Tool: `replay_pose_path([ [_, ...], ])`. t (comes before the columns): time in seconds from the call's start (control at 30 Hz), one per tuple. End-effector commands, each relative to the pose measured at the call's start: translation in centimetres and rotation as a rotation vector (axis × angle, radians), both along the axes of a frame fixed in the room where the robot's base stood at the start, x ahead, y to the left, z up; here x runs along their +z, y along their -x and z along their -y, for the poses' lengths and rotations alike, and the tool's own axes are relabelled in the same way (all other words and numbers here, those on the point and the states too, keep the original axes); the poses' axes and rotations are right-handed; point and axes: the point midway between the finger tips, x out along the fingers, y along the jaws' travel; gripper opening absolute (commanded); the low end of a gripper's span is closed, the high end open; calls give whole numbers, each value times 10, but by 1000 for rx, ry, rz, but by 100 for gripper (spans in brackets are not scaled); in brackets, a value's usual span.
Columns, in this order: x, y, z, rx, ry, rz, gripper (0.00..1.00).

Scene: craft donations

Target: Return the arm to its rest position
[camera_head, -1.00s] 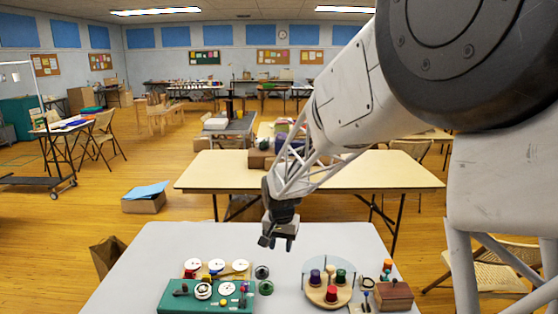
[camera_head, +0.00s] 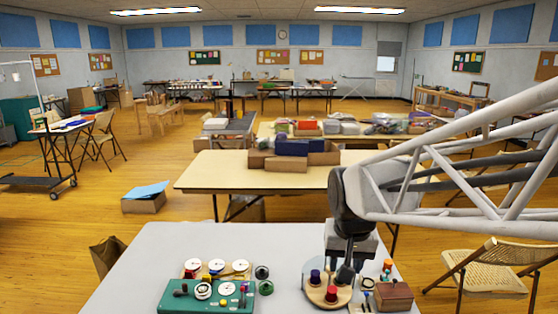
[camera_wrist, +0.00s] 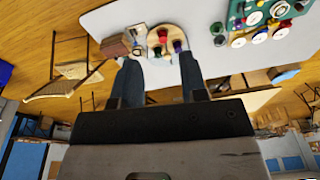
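My gripper (camera_head: 338,270) is in front of the camera, above the right part of the grey table (camera_head: 200,245), with its fingers pointing down. In the wrist view my gripper (camera_wrist: 160,68) shows two dark fingers wide apart with nothing held between them. Beyond the fingertips is a round wooden board (camera_wrist: 154,39) with several coloured spools. In the head view my gripper covers part of this board; a blue spool (camera_head: 315,277) and a red spool (camera_head: 331,294) show on it.
A green case (camera_head: 175,300) with reels and small items stands on the table left of the board. A brown wooden box (camera_head: 394,296) and small items stand to its right. A folding chair (camera_head: 490,266) is at the right. The table's back left is clear.

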Motion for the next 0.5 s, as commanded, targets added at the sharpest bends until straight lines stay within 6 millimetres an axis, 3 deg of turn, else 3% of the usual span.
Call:
replay_pose_path([
  [0.5, 7, 122, 40, 67, 24, 54, 40],
])
